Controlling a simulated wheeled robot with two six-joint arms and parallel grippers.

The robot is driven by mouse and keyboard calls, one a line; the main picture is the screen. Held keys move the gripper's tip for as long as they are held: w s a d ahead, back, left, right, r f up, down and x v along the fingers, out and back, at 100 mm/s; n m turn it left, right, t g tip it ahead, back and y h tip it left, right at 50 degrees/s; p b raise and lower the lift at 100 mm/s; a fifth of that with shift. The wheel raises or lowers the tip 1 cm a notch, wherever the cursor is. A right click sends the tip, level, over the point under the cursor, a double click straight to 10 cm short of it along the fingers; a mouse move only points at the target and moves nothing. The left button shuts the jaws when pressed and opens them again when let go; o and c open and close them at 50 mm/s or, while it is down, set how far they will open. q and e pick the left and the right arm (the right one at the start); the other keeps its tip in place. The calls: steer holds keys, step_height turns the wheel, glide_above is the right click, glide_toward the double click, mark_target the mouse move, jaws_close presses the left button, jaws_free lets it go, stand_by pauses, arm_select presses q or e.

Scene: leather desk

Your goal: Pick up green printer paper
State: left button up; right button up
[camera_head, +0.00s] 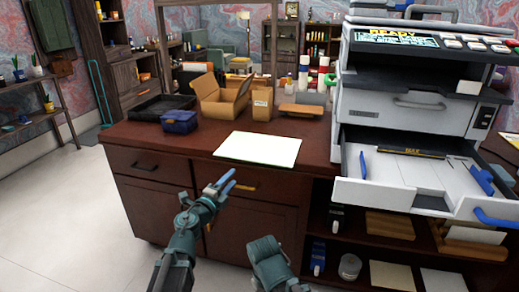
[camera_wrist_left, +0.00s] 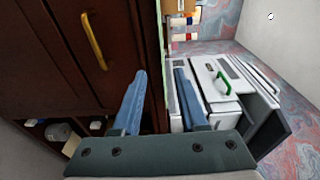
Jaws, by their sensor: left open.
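The green printer paper (camera_head: 258,149) looks like a pale, near-white sheet with a faint yellow-green edge. It lies flat on the dark wooden desk and reaches the desk's front edge. My left gripper (camera_head: 231,179) is open and empty, in front of the desk and just below the paper's front edge in the head view. In the left wrist view, the two blue fingers of my left gripper (camera_wrist_left: 160,72) stand apart. A thin pale green strip beyond them may be the paper seen edge-on. No right gripper fingers show.
A large printer (camera_head: 408,105) with an open tray (camera_head: 400,195) stands to the right of the paper. A blue box (camera_head: 180,121), an open cardboard box (camera_head: 222,98) and a brown clipboard-like item (camera_head: 301,110) sit behind it. Drawer handles (camera_wrist_left: 93,41) project from the desk front.

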arm_select(q)
steer(key=x, duration=1.1)
steer(key=shift+d+r, duration=0.2)
steer(key=shift+d, duration=0.2)
jaws_close()
stand_by(0.9)
